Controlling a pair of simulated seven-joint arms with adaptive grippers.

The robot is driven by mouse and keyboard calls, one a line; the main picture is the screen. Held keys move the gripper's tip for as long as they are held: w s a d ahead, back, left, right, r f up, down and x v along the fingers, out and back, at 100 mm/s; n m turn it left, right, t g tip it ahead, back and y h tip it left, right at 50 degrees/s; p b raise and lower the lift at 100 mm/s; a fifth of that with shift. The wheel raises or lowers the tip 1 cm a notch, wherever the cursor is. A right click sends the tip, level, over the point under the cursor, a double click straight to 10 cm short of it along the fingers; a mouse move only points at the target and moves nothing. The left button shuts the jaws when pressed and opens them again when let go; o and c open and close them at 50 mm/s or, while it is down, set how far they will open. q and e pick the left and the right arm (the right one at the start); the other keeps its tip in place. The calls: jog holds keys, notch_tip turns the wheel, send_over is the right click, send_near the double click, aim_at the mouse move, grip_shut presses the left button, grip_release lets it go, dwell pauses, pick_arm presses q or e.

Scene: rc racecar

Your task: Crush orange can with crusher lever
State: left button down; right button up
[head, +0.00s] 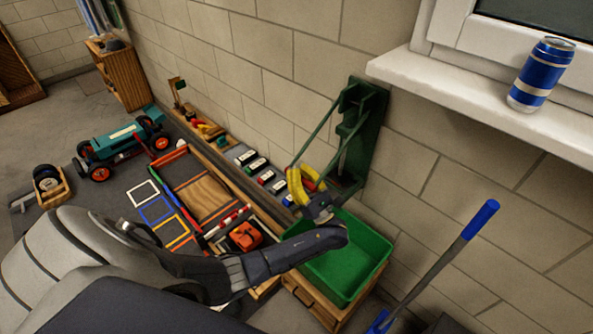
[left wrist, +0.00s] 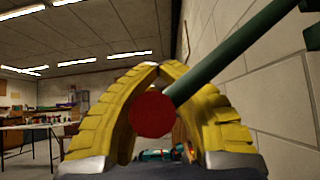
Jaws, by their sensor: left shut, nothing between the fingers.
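The green crusher (head: 357,135) is fixed to the wall, with long thin bars reaching down and left from it. In the left wrist view its green lever bar (left wrist: 225,55) comes in from the upper right and ends in a red knob (left wrist: 153,115). My left gripper (head: 294,172) has yellow fingers beside the lever's lower end. Its fingertips (left wrist: 157,66) meet in an arch around the knob's outline; I cannot tell whether they touch it. I cannot make out an orange can in either view. My right gripper is out of view.
A green bin (head: 350,262) stands on a wooden box below the crusher. A blue can (head: 541,74) stands on the window sill (head: 480,95). A blue-handled tool (head: 440,265) leans at right. Toy cars and trays lie left. The wall is close on the right.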

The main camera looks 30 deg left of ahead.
pick_arm(q)
jog(key=shift+s+m+t, duration=0.25)
jog(key=shift+m+t, duration=0.35)
jog(key=shift+t, duration=0.1)
